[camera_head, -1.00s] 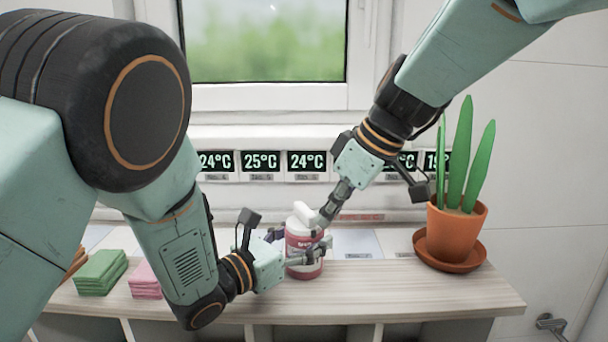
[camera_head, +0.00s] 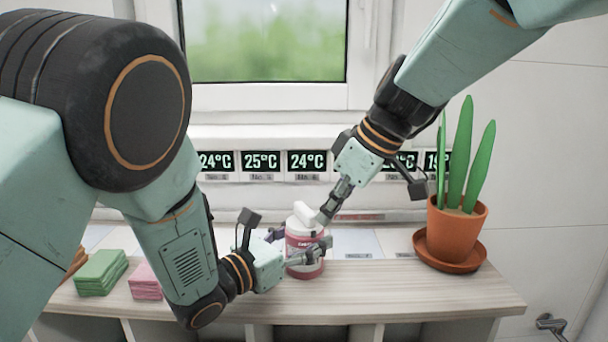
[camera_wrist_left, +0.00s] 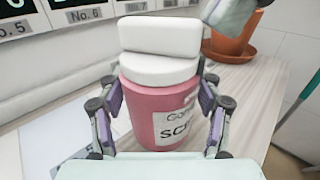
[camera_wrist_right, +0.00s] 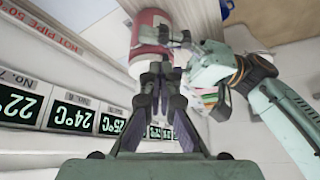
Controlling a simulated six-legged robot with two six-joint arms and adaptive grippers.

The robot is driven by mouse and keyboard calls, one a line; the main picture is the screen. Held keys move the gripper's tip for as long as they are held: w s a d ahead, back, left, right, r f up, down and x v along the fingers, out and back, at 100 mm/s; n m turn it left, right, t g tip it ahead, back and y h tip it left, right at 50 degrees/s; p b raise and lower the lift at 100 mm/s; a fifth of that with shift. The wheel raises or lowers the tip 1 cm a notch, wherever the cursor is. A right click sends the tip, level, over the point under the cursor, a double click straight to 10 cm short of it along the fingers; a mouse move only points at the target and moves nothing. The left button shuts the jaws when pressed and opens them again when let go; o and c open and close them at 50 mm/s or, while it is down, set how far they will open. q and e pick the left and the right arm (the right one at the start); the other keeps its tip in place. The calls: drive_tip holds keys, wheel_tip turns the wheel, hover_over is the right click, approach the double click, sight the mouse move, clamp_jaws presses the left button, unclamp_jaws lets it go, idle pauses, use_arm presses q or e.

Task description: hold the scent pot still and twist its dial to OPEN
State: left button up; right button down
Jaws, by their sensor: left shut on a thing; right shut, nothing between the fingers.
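The scent pot (camera_head: 304,268) is pink with a white label and stands upright on the wooden cart top. Its white dial (camera_wrist_left: 158,69) has a raised bar (camera_wrist_left: 160,36) that runs roughly crosswise in the left wrist view. My left gripper (camera_head: 318,250) is shut around the pink body, one finger on each side in the left wrist view (camera_wrist_left: 163,105). My right gripper (camera_head: 323,219) is shut and empty, its fingertips close beside the dial's right side. In the right wrist view its closed fingers (camera_wrist_right: 157,68) point at the pot (camera_wrist_right: 150,35); contact is unclear. No OPEN mark is readable.
A potted plant (camera_head: 452,235) in a terracotta pot stands on a saucer to the right. Green cloths (camera_head: 101,272) and pink cloths (camera_head: 146,282) lie at the left. Temperature displays (camera_head: 261,161) line the wall behind.

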drive_tip(key=shift+w+d, duration=0.55)
drive_tip(key=shift+w, duration=0.2)
drive_tip(key=shift+w+d, duration=0.15)
drive_tip(key=shift+w, duration=0.5)
drive_tip(key=shift+d, duration=0.2)
idle(0.3)
wheel_tip(320, 180, up, 6)
drive_tip(key=shift+d, duration=0.2)
idle(0.5)
drive_tip(key=shift+s+r, duration=0.1)
drive_tip(key=shift+s, duration=0.05)
